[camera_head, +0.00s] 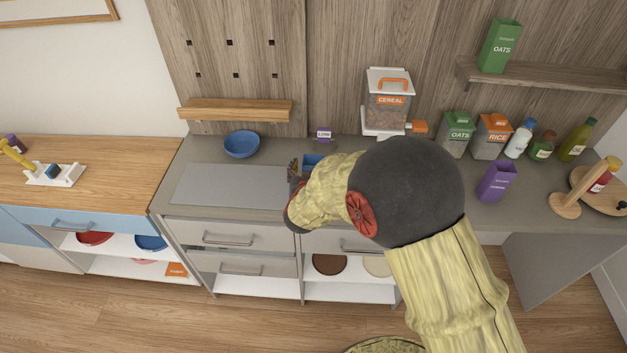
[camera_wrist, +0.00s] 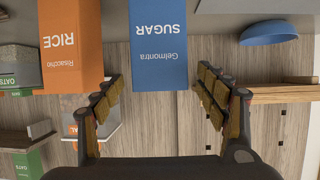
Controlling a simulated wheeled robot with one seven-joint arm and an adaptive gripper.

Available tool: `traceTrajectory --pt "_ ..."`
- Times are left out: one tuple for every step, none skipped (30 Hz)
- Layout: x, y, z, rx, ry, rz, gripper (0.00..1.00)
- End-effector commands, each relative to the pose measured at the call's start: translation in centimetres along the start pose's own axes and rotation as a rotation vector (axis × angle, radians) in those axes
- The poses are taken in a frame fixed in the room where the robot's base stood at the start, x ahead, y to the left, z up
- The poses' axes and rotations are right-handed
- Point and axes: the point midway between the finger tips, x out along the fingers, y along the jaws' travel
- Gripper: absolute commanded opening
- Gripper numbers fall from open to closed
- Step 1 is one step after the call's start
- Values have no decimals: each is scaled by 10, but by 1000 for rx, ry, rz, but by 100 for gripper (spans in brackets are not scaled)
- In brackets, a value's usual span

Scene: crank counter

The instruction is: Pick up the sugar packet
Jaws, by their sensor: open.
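The sugar packet (camera_wrist: 158,40) is a tall blue box with white lettering, seen upside down in the upper middle of the wrist view. In the head view a small blue part of it (camera_head: 312,160) shows on the counter; my arm hides the rest. My gripper (camera_wrist: 162,77) is open and empty, its fingers apart on the left and right of the packet's near end in the picture. I cannot tell whether the packet is between the fingertips or just beyond them. In the head view my gripper (camera_head: 297,168) is largely hidden by my arm.
An orange rice packet (camera_wrist: 72,45) stands beside the sugar, left in the wrist view. A blue bowl (camera_head: 241,144) sits on the counter to the left. A cereal container (camera_head: 387,105) stands behind; a purple packet (camera_head: 496,181) stands right. A grey panel (camera_head: 228,185) before the bowl is clear.

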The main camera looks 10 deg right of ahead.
Motion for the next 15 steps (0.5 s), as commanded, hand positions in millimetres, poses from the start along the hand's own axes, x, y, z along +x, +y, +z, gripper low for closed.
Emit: traceTrajectory --pt "10 1 2 0 -1 1 73" --pt "14 1 2 0 -1 1 73" --pt "19 1 2 0 -2 1 73" --pt "22 1 2 0 -2 2 73" --pt "25 1 2 0 -2 2 73" --pt "28 1 1 0 -1 1 73" --pt "29 0 1 0 -1 0 73" --pt "30 0 1 0 -1 0 73" --pt "31 0 0 0 -1 -1 73" --pt "31 0 0 -1 -1 -1 73" --pt "31 0 0 -1 -1 -1 73" --pt "31 0 0 -1 -1 -1 73" --pt "30 0 0 -1 -1 -1 73" --pt "30 0 0 0 -1 -1 73" --pt "30 0 0 0 -1 -1 72"
